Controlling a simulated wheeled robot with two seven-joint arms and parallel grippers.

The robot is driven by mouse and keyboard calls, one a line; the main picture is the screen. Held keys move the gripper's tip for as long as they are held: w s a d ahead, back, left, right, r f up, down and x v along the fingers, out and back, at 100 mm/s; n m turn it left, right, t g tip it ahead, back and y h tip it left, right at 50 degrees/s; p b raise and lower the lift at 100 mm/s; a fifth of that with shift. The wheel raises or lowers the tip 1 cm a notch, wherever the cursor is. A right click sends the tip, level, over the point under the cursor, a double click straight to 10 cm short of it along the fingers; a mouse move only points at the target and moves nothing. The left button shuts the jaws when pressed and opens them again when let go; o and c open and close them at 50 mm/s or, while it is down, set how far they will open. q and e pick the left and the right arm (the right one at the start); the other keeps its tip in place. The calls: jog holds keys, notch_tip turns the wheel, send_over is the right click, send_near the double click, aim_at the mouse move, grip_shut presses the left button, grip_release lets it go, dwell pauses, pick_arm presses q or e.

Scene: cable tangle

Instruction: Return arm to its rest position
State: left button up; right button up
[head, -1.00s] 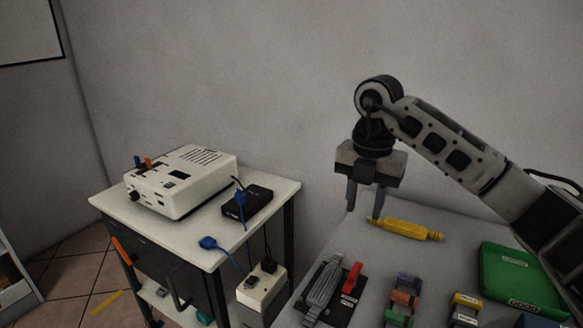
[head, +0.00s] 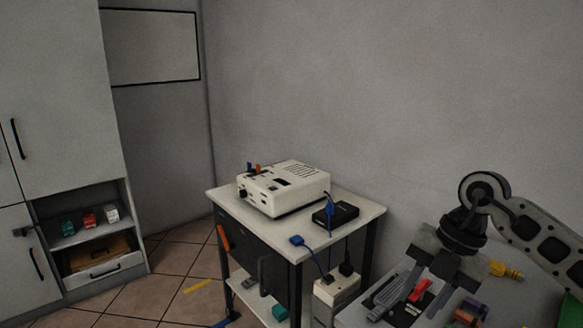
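My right arm comes in from the right edge, and its gripper (head: 425,288) points down over the left part of the grey workbench at the lower right. My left gripper is not in view.
A red-handled tool (head: 419,290) and a yellow tool (head: 506,270) lie near my gripper. A cabinet (head: 66,100) is at left.

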jog(key=s+a+r+m+t+y, duration=0.15)
jog(key=s+a+y, duration=0.25)
jog(key=a+y, duration=0.5)
jog(key=s+a+m+t+y, duration=0.1)
jog(key=s+a+t+y, duration=0.15)
jog(key=a+y, duration=0.65)
jog(key=w+d+f+m+t+h, duration=0.1)
jog(key=d+f+m+t+h, duration=0.25)
jog(key=m+t+h, duration=0.35)
jog(key=d+f+m+t+h, duration=0.2)
jog(key=f+m+t+h, duration=0.2)
jog(key=m+t, duration=0.45)
jog(key=s+d+f+m+g+h, duration=0.2)
jog(key=s+f+m+g+h, duration=0.1)
jog(key=s+f, duration=0.3)
jog(key=s+d+f+m+g+h, duration=0.3)
jog(key=s+f+m+g+h, duration=0.1)
jog(key=f, duration=0.7)
jog(key=shift+s+d+m+g+h, duration=0.3)
jog(key=shift+s+m+g, duration=0.3)
jog(key=shift+s+g, duration=0.45)
jog(key=shift+s+f, duration=0.1)
jog(key=shift+s, duration=0.05)
